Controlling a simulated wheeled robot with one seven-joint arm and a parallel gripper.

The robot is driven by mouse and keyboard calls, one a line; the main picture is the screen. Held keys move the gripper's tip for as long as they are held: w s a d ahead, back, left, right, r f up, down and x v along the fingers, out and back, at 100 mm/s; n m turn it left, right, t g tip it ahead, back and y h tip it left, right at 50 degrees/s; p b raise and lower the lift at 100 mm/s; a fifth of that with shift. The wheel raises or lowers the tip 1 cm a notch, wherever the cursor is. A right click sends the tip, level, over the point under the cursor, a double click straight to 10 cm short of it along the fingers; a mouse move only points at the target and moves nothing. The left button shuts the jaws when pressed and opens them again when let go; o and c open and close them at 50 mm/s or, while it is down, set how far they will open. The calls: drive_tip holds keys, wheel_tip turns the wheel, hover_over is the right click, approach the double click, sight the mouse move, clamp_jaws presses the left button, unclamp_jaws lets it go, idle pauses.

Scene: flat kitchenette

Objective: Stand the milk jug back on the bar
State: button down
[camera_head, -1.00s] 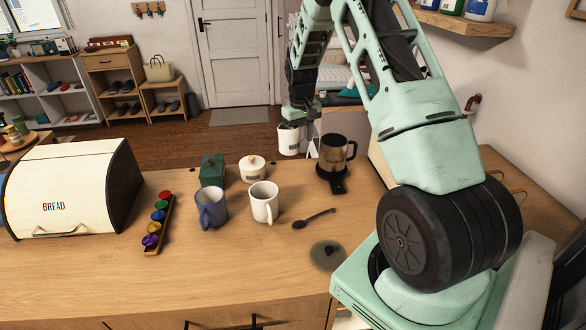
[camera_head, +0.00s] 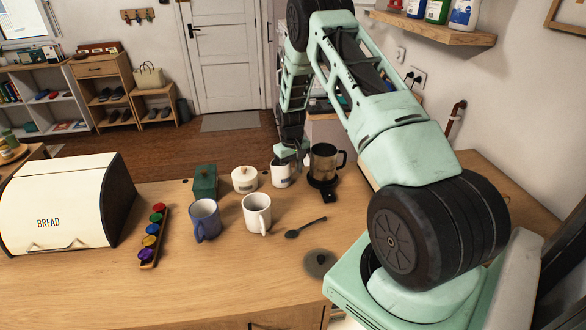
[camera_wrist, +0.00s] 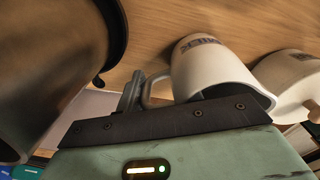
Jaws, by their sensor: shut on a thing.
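The milk jug (camera_head: 281,175) is small and white, with a dark label that reads MILK in the wrist view (camera_wrist: 213,70). It looks upright at the back of the wooden bar (camera_head: 200,275), between the white lidded pot and the coffee maker. My gripper (camera_head: 290,155) is shut on the jug's handle, at the jug's right side in the head view. In the wrist view a grey finger (camera_wrist: 131,92) lies against the handle. The jug's base is at or very close to the bar top; I cannot tell whether it touches.
The white lidded pot (camera_head: 244,179) stands close left of the jug, the dark coffee maker (camera_head: 323,166) close right.

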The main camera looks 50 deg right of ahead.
drive_tip(key=shift+f, duration=0.15)
drive_tip(key=c, duration=0.9)
unclamp_jaws()
